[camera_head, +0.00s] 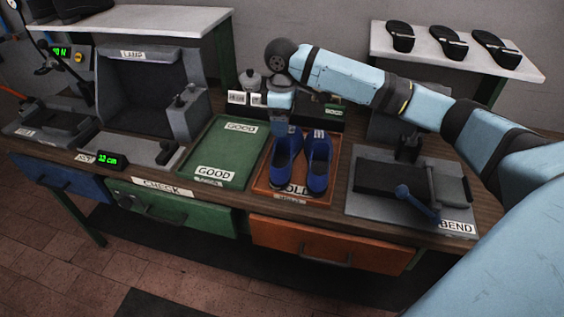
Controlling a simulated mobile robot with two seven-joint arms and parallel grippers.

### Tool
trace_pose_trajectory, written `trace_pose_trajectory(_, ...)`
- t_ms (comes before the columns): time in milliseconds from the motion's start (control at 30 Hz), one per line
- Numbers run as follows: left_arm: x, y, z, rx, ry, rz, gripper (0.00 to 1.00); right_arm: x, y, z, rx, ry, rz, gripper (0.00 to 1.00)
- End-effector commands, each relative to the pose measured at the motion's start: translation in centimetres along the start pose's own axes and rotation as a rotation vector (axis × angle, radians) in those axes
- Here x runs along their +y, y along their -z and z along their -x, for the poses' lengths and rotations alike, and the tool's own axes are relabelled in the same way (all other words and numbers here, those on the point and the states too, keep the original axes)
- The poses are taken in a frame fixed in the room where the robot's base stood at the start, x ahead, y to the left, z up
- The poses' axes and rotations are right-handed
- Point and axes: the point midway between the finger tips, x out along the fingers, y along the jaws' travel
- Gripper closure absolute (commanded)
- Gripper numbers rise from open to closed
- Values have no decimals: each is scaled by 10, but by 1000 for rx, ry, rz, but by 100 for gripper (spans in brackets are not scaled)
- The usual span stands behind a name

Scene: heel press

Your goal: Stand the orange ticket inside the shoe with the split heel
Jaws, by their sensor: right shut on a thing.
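A pair of blue shoes stands side by side on the orange tray marked HOLD (262,190), a left shoe (283,165) and a right shoe (319,165), toes toward me. My right gripper (281,128) points down at the back end of the left shoe. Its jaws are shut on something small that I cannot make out. The orange ticket does not show clearly; the gripper and shoe hide that spot. A split heel cannot be seen on either shoe from here. My left gripper is out of view.
A green tray marked GOOD (220,150) lies left of the orange tray. A grey bend device (375,205) stands to the right. A dark grey machine (150,85) and small white cards (237,97) stand further back. Black shoes sit on a high white shelf (385,45).

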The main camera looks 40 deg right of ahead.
Motion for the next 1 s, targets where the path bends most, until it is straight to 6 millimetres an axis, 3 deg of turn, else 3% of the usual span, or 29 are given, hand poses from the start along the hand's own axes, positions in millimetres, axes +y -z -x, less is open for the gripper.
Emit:
trace_pose_trajectory(100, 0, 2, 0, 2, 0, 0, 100, -1, -1, -35, -4, 2, -1, 52)
trace_pose_trajectory(333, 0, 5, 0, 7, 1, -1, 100, -1, 0, -86, -1, 1, -1, 52)
trace_pose_trajectory(633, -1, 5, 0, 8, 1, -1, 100, 0, 0, -112, -1, 0, -2, 52)
trace_pose_trajectory(833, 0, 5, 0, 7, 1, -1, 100, -1, 0, -142, -2, 0, -2, 52)
trace_pose_trajectory(1000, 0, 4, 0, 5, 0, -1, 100, 0, 0, -146, 1, -2, -1, 52)
